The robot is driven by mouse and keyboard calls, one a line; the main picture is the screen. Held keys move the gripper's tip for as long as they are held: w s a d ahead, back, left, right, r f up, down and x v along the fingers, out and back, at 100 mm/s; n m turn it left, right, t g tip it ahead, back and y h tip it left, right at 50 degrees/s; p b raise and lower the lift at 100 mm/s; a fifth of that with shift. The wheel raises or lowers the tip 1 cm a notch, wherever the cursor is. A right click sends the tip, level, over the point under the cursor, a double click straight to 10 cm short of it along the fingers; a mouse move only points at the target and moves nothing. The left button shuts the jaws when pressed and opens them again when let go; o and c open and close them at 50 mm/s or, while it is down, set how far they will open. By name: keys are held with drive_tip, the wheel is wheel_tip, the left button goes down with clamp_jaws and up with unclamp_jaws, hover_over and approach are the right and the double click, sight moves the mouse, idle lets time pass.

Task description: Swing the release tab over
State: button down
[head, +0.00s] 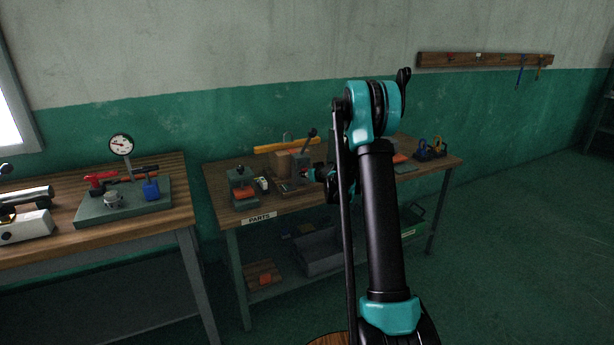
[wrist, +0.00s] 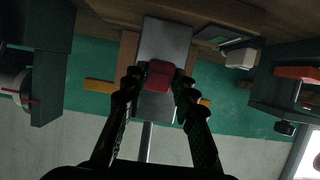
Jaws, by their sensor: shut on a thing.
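The release tab (wrist: 160,75) looks like a small red block in the wrist view, on the front of a grey metal fixture (wrist: 165,42). My gripper (wrist: 153,88) has a finger on each side of the red tab and is shut on it. In the head view my gripper (head: 310,174) is at the fixture on the parts bench, and the tab is too small to make out clearly there. A lever with a dark knob (head: 312,133) rises from the fixture. The tab's far side is hidden.
The wrist view is upside down. On the parts bench (head: 215,185), a grey-green press with an orange piece (head: 244,194) stands left of the fixture, and a brown block (head: 282,163) is close by. A bench with a dial gauge (head: 121,145) stands at left. Floor at right is clear.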

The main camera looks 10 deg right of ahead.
drive_tip(key=shift+w+r+g+h, duration=0.1)
drive_tip(key=shift+r+g+h, duration=0.25)
drive_tip(key=shift+g, duration=0.65)
drive_tip(key=shift+s+r+g+h, duration=0.1)
drive_tip(key=shift+r+g+h, duration=0.25)
drive_tip(key=shift+g, duration=0.65)
drive_tip(key=shift+w+r+g+h, duration=0.1)
drive_tip(key=shift+r+g+h, duration=0.25)
drive_tip(key=shift+g, duration=0.65)
drive_tip(key=shift+r, duration=0.1)
drive_tip(key=c, duration=1.2)
unclamp_jaws()
drive_tip(key=shift+r, duration=0.1)
drive_tip(key=s+d, duration=0.4)
drive_tip(key=s, duration=0.8)
drive_tip(key=shift+r, duration=0.35)
